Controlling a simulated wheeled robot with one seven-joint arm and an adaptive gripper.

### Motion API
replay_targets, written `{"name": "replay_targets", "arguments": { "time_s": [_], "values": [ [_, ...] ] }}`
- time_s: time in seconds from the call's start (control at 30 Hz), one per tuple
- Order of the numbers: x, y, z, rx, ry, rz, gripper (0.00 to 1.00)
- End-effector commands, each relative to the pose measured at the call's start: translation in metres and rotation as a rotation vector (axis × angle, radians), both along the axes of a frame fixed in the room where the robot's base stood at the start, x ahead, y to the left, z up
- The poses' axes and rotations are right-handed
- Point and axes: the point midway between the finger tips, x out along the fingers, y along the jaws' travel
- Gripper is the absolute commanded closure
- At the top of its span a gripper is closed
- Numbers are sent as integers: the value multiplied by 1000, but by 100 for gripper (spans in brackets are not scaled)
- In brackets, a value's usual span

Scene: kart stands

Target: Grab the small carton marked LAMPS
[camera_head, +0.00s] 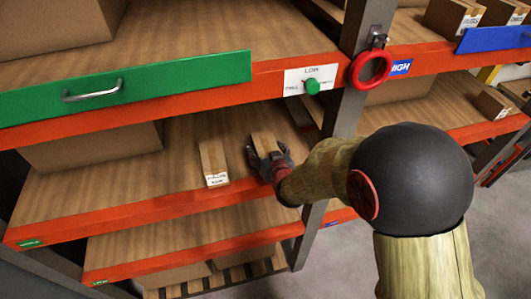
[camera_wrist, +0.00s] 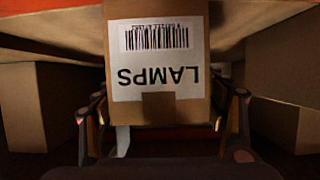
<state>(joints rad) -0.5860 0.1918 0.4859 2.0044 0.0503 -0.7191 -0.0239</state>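The LAMPS carton (camera_wrist: 160,70) is a small brown box with a white barcode label, which reads upside down in the wrist view. In the head view this carton (camera_head: 263,139) lies on the middle shelf (camera_head: 120,190), its near end by my gripper (camera_head: 267,160). My gripper also shows in the wrist view (camera_wrist: 162,120). Its fingers are spread, one on each side of the carton's labelled end, with what looks like a narrow gap at each side. The carton's far end is hidden in the wrist view.
Another small carton (camera_head: 214,162) with a white label lies just left on the same shelf; its label is too small to read. A large box (camera_head: 95,147) stands further left. The upper shelf has a green panel (camera_head: 130,85) and a red ring (camera_head: 371,69) by the post (camera_head: 345,110).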

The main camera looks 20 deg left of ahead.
Motion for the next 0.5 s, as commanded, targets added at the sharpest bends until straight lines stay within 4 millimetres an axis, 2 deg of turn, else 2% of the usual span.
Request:
{"name": "replay_targets", "arguments": {
  "time_s": [0.5],
  "values": [
    [0, 0, 0, 0, 0, 0, 61]
  ]
}}
